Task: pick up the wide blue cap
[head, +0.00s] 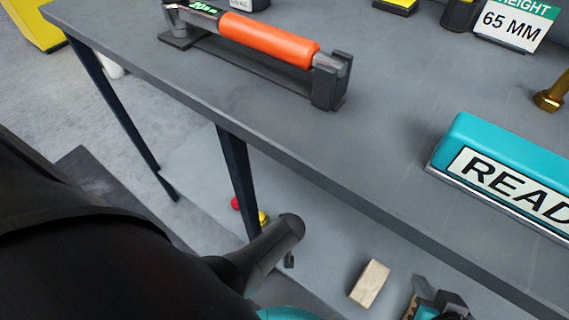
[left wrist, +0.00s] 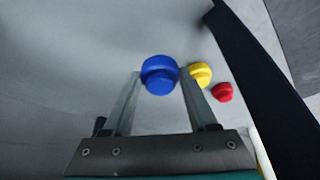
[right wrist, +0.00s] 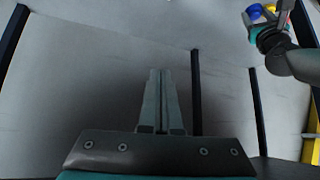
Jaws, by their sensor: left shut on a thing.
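The wide blue cap (left wrist: 159,75) sits between the fingertips of my left gripper (left wrist: 160,80), which is shut on it in the left wrist view. The blue cap (right wrist: 254,12) also shows at the top right of the right wrist view, at the end of my left arm. In the head view the cap and my left fingertips are hidden. My right gripper (right wrist: 161,75) has its fingers together and empty in the right wrist view. It is apart from the cap, and only partly in frame at the bottom right of the head view.
A yellow cap (left wrist: 200,74) and a red cap (left wrist: 223,92) stand right beside the blue one, near a dark table leg (head: 238,180). A wooden block (head: 370,283) lies low under the grey tabletop (head: 370,130). An orange-handled tool (head: 268,38) rests on top.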

